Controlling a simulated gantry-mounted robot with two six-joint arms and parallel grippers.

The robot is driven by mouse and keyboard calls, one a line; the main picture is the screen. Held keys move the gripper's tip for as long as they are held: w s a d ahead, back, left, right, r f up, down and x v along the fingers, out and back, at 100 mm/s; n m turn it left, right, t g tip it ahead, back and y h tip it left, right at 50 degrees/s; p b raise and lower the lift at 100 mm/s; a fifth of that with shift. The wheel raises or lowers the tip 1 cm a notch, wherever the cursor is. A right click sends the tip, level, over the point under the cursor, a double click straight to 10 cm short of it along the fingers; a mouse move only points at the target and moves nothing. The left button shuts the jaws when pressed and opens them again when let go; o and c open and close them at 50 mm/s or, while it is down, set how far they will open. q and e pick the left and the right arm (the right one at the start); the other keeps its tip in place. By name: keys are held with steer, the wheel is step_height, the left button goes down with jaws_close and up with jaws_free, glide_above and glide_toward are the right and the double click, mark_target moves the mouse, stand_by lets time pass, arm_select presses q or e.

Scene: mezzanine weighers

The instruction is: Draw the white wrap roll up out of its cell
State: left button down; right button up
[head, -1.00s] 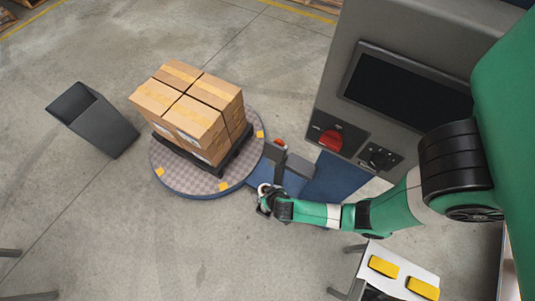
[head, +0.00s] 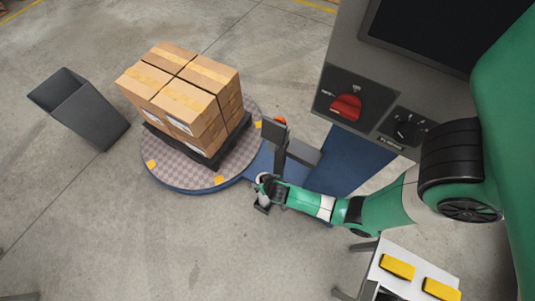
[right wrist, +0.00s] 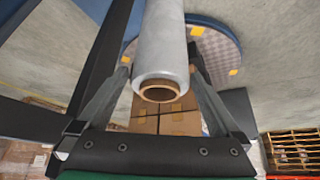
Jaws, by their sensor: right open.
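The white wrap roll (right wrist: 165,45) shows in the right wrist view, its brown cardboard core end (right wrist: 159,91) facing the camera. It stands between the two fingers of my right gripper (right wrist: 161,72), which are spread on either side; I cannot tell whether either touches it. In the head view my right gripper (head: 264,192) is beside the wrapper's dark mast, at the turntable's right edge. A small pale shape there may be the roll, but it is too small to be sure. The roll's cell cannot be made out. My left gripper is not in view.
A pallet of cardboard boxes (head: 185,90) stands on the round turntable (head: 160,168). The grey control cabinet (head: 345,60) with a red switch (head: 347,107) rises at upper right. A white table with yellow items (head: 397,267) is at lower right. A dark bin (head: 85,115) stands left.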

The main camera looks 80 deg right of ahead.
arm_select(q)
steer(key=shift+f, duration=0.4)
arm_select(e)
steer(key=shift+w+d+f, duration=0.2)
steer(key=shift+f, duration=0.2)
jaws_close()
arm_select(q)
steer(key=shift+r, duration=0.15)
arm_select(e)
steer(key=shift+r, duration=0.1)
